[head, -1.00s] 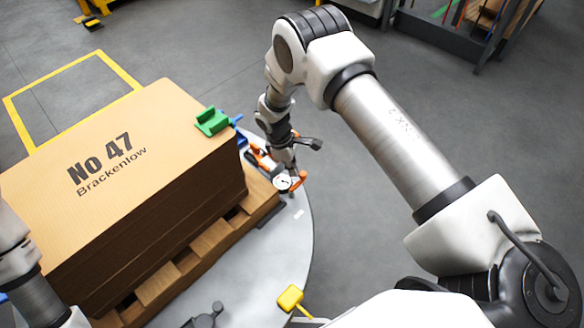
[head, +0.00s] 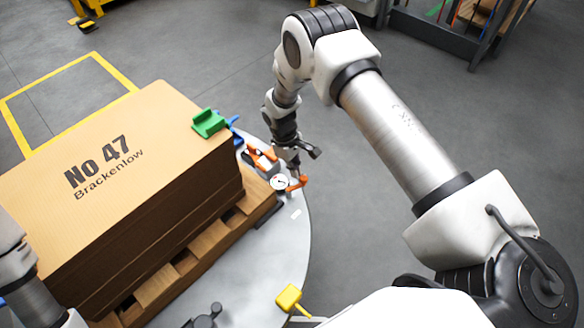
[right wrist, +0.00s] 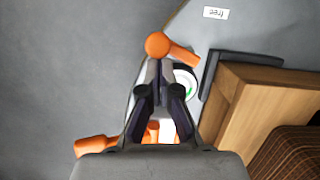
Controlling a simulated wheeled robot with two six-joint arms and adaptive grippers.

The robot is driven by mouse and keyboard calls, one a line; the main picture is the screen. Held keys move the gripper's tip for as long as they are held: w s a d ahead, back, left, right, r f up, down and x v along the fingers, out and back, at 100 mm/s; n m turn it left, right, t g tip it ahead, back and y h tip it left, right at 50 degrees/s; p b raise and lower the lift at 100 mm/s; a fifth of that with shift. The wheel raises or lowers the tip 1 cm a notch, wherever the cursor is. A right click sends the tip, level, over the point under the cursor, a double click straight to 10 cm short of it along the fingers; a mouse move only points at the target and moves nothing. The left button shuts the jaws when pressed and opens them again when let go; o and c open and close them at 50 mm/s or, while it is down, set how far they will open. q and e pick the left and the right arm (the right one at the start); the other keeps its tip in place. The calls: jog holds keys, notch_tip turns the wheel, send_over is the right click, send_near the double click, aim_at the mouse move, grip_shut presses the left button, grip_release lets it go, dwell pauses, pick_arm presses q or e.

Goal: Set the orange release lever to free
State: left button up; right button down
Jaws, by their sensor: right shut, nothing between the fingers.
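The orange release lever (head: 298,184) stands beside a small round white dial (head: 281,182) near the turntable's right rim. In the right wrist view, the lever (right wrist: 180,54) has a round orange knob at its left end, just beyond my fingertips. My right gripper (head: 291,172) is shut and empty, pointing down close to the lever. In the right wrist view, my shut fingers (right wrist: 158,68) partly cover the dial (right wrist: 185,83); whether they touch the lever I cannot tell. A white label reading "free" (right wrist: 216,13) lies upside down beyond it. My left gripper is out of view.
A tall cardboard stack (head: 150,130) marked "No 47 Brackenlow" sits on a wooden pallet (head: 258,196) at left. A green block (head: 209,122) is on its corner. Other orange parts (head: 262,158) are behind the dial. A yellow paddle (head: 289,297) is in front. Floor right of the turntable is clear.

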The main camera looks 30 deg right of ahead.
aim_at(302, 180)
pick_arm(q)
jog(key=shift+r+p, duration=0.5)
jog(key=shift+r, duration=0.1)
pick_arm(e)
jog(key=m, duration=0.1)
jog(key=s+m, duration=0.1)
jog(key=m, duration=0.1)
jog(key=m+y, duration=0.1)
jog(key=shift+s+d+m, duration=0.3)
pick_arm(q)
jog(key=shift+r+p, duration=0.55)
jog(key=shift+p, duration=0.05)
pick_arm(e)
jog(key=shift+s+m+y, duration=0.3)
jog(key=shift+s+m, duration=0.1)
jog(key=shift+m, duration=0.7)
jog(key=shift+s+m+y, duration=0.3)
jog(key=shift+s+m, duration=0.1)
jog(key=shift+m, duration=0.7)
